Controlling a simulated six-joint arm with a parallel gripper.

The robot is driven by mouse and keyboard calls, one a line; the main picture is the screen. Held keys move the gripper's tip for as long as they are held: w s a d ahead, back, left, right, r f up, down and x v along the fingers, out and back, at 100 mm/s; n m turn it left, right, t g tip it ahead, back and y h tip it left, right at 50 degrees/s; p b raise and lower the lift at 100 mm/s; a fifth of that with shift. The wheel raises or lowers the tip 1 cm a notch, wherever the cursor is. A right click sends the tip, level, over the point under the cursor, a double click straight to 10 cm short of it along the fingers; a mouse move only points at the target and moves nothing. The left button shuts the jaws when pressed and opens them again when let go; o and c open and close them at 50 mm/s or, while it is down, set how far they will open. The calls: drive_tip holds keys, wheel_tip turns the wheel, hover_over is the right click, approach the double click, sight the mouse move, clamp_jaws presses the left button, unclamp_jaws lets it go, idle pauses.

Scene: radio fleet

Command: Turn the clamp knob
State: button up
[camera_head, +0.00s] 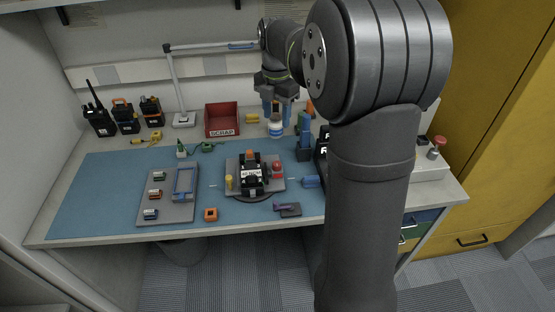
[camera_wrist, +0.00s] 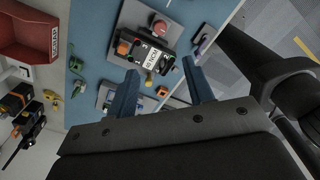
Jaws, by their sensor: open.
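A grey fixture plate (camera_head: 240,191) on the blue mat holds a black radio (camera_head: 251,178) with a white label. A red round knob (camera_head: 277,168) stands at its right side and a yellow post (camera_head: 229,182) at its left. I cannot tell for certain which is the clamp knob. In the wrist view the red knob (camera_wrist: 158,27) and the yellow post (camera_wrist: 148,78) show beyond my fingers. My gripper (camera_head: 274,106) has blue fingers, open and empty, raised behind the fixture near a white bottle. It touches neither knob. The fingers also show in the wrist view (camera_wrist: 161,90).
A red scrap bin (camera_head: 221,133) and the white bottle (camera_head: 276,130) stand at the back. Several radios (camera_head: 126,126) stand at back left. A grey tray (camera_head: 170,212) with small parts lies left of the fixture. The left of the mat (camera_head: 90,195) is clear.

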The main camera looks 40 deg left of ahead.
sight(277, 163)
wheel_tip(277, 163, down, 18)
drive_tip(key=shift+r, duration=0.25)
idle(0.3)
drive_tip(key=c, duration=1)
